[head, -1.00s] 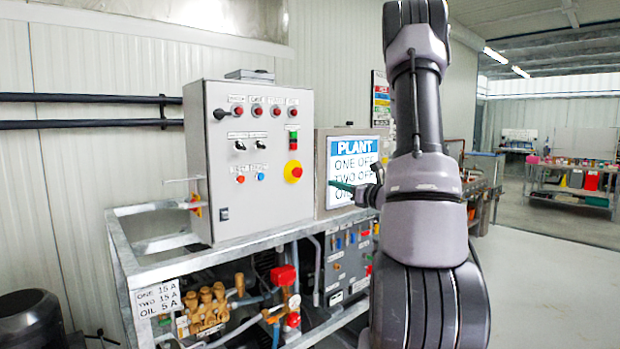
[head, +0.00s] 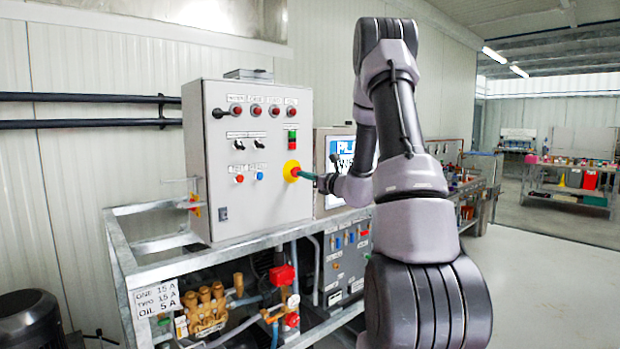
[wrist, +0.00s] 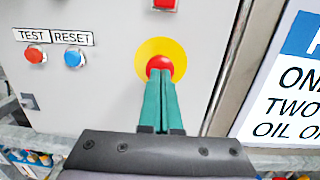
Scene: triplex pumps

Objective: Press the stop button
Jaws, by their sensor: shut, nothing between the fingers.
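The stop button is a red mushroom button (wrist: 158,65) on a round yellow plate (wrist: 170,44), low on the right of the grey control panel (head: 220,130). In the head view the yellow plate (head: 287,166) shows, with the red button partly behind the fingertips. My gripper (wrist: 160,76) has green fingers, shut together and empty. Its tips overlap the lower part of the red button in the wrist view. In the head view the tips (head: 298,173) are right at the button. I cannot tell whether they touch it or whether it is pushed in.
A red square button (wrist: 165,4) sits above the yellow plate. Red TEST (wrist: 34,55) and blue RESET (wrist: 74,57) buttons are to its left. The PLANT sign (wrist: 290,90) stands to the right. A metal frame with pipes and valves (head: 205,308) is below the panel.

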